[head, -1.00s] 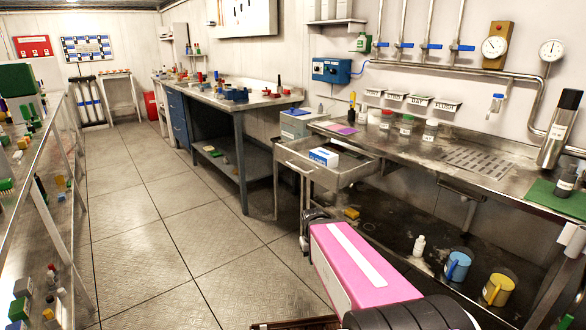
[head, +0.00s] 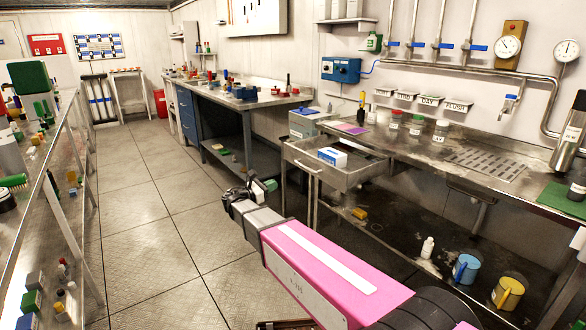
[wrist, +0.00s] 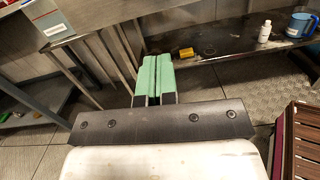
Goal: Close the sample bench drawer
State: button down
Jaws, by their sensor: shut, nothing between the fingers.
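The sample bench drawer (head: 352,178) is a steel tray drawer standing open, pulled out from the steel bench on the right. Its front has a bar handle (head: 301,163). A blue and white box (head: 332,157) lies inside it. My gripper (head: 268,186) is left of and lower in the picture than the drawer front, apart from it. In the wrist view its green fingers (wrist: 153,78) are together, with nothing between them.
The steel bench (head: 405,150) carries several jars. On its lower shelf are a white bottle (head: 427,247), a blue mug (head: 466,268) and a yellow mug (head: 508,292). A blue-drawer bench (head: 225,95) stands behind. The tiled floor (head: 150,230) at left is clear.

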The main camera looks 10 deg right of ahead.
jog(key=w+d+r+n+t, duration=0.1)
jog(key=w+d+r, duration=0.3)
jog(key=w+d, duration=0.3)
jog(key=shift+w+d+r+h, duration=0.15)
jog(key=shift+w+d+h, duration=0.15)
jog(key=shift+d, duration=0.95)
jog(key=shift+d, duration=0.1)
jog(key=f+x, duration=0.1)
jog(key=x, duration=0.7)
jog(key=f+x, duration=0.2)
jog(key=x, duration=0.7)
jog(key=d+f+x, duration=0.1)
jog(key=f+x, duration=0.1)
jog(key=x, duration=0.7)
jog(key=shift+w, duration=0.2)
jog(key=shift+d, duration=0.1)
